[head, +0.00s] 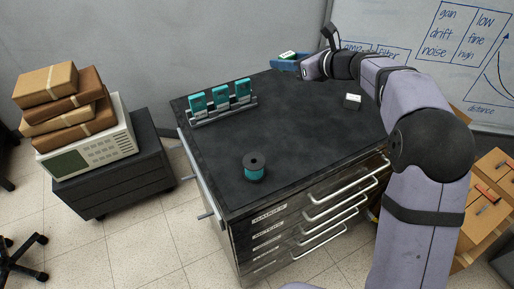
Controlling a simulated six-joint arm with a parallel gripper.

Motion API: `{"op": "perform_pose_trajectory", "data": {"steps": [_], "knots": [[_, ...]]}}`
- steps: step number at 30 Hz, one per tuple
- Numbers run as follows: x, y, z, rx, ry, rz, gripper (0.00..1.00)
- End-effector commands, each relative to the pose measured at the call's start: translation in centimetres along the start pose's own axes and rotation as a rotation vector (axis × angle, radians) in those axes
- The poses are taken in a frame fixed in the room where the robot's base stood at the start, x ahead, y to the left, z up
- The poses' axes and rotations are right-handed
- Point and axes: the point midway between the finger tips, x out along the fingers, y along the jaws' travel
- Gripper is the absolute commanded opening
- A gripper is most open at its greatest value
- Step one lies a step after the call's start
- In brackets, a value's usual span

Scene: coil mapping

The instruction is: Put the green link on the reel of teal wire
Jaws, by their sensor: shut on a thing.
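The reel of teal wire (254,169) stands upright on the dark bench top near its front edge, with a black flange on top. My gripper (301,68) is at the far edge of the bench, well away from the reel. It is shut on a small green and white piece (287,55), which I take to be the green link. The piece shows at the blue bin (283,66), partly hidden; whether it touches the bin is unclear. The fingertips are small and hard to make out.
A rack (224,112) holds three teal boxes at the back left of the bench. A small white-topped block (352,101) lies at the right. The middle of the bench top is clear. A cabinet with stacked parcels (66,100) stands apart at left.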

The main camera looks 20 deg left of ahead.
Motion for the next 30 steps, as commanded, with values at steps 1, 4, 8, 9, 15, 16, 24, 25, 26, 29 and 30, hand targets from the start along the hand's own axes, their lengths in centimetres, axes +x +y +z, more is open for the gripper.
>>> {"op": "perform_pose_trajectory", "data": {"steps": [1,4,8,9,15,16,24,25,26,29,30], "knots": [[-1.0,0.3,2.0,-0.007,-0.005,0.0,0.16],[-3.0,1.5,4.3,-0.005,-0.004,0.004,0.16],[-5.4,4.0,5.0,-0.009,-0.001,0.023,0.16],[-5.9,4.9,4.9,-0.013,0.0,0.036,0.16],[-8.3,10.7,2.0,-0.054,0.002,0.143,0.16],[-8.6,11.6,1.4,-0.062,0.001,0.164,0.16],[-10.4,19.1,-4.8,-0.142,0.0,0.356,0.16],[-10.6,19.8,-5.2,-0.151,-0.001,0.376,0.16],[-10.8,20.4,-5.6,-0.161,-0.001,0.395,0.16],[-11.5,22.0,-5.9,-0.192,-0.004,0.46,0.16],[-11.7,22.4,-5.8,-0.202,-0.003,0.483,0.16]]}}
